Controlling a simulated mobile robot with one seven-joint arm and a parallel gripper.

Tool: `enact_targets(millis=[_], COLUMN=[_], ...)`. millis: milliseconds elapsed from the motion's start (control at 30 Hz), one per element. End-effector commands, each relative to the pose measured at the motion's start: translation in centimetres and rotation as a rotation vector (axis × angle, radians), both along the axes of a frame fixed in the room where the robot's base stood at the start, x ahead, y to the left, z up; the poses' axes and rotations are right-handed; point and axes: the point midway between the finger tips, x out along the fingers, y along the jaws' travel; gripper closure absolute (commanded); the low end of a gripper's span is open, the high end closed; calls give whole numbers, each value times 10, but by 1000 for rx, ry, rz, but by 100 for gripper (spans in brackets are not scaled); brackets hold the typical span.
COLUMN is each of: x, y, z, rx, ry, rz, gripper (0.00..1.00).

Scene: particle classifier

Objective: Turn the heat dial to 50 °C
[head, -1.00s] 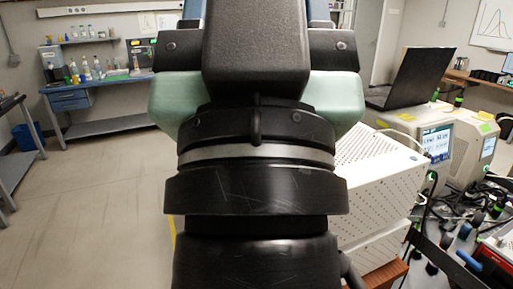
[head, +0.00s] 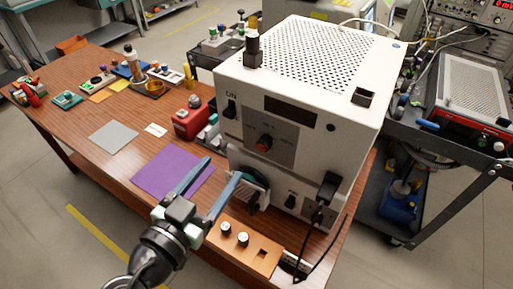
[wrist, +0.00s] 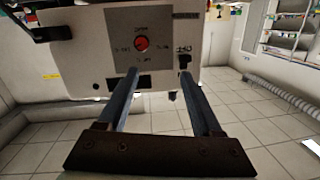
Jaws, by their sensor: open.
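The white machine (head: 235,85) stands at the right end of the wooden table. A knob with a red centre (head: 264,143), which looks like the heat dial, sits on a grey plate on its front, below a dark display window (head: 290,110). The marks around it are too small to read. My gripper (head: 224,167) is open and empty in front of the machine, left of and lower than the dial in the head view. In the wrist view the dial (wrist: 142,43) shows beyond the fingertips of my gripper (wrist: 160,73), slightly left of centre and apart from them.
A round black part (head: 253,197) sticks out of the machine's lower front, close to my right finger. An orange-brown box with knobs (head: 238,250) stands below it. A purple mat (head: 160,180) and a red block (head: 192,120) lie to the left. A black plug with cable (head: 328,188) hangs at the right.

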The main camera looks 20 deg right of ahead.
Motion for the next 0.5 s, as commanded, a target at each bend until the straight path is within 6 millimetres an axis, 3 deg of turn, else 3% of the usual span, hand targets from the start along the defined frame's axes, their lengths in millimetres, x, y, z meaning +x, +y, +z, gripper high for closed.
enact_targets(millis=[67,233,500], x=[-14,-27,-4], y=[-2,-6,-36], z=[-20,-29,-25], rx=[-34,-71,-73], ry=[-4,-33,-37], rz=[-47,-93,-100], gripper=[33,33,33])
